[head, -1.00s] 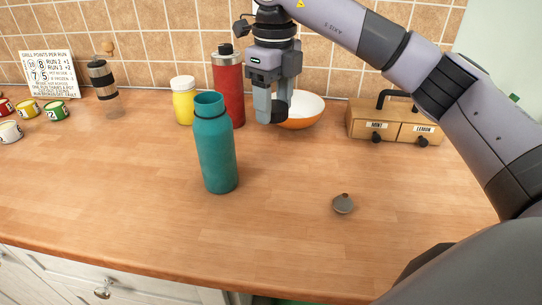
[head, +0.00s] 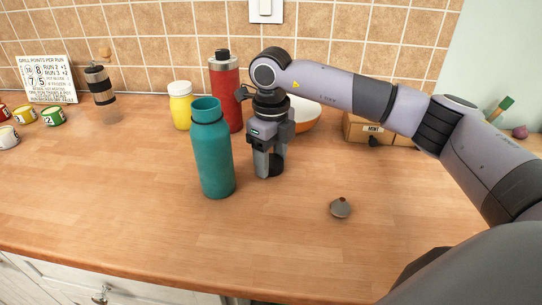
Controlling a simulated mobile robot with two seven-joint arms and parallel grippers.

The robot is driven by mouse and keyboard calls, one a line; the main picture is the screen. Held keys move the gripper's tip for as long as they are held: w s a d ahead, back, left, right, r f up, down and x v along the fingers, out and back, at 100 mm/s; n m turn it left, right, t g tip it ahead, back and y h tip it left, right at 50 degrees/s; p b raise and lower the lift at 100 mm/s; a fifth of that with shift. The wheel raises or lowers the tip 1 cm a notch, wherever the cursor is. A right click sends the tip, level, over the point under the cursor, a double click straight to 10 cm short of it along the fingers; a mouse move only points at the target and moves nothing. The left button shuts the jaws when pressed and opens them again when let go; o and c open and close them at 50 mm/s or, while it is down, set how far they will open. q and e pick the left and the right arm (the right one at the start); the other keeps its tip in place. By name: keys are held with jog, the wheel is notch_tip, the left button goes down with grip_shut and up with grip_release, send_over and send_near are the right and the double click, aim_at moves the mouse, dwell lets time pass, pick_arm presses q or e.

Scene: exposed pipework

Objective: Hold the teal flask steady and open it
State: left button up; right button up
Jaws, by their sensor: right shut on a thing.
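The teal flask (head: 213,158) stands upright on the wooden counter, left of centre, with no cap on its neck. My right gripper (head: 268,168) is just right of the flask, pointing down and shut on a dark round cap (head: 276,166). The cap is partly hidden by the fingers. It is at or very close to the counter; I cannot tell whether it touches. My left gripper is not in view, and nothing holds the flask.
A red flask (head: 226,95) with a black top and a yellow jar (head: 181,106) stand behind. An orange-white bowl (head: 307,114) and a wooden drawer box (head: 357,129) are partly behind my arm. A small grey funnel-like piece (head: 340,208) lies right. The front counter is clear.

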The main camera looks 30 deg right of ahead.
aim_at(271, 161)
jog(key=o, duration=1.2)
jog(key=shift+f, duration=0.1)
notch_tip(271, 161, up, 12)
jog(key=shift+r, duration=0.15)
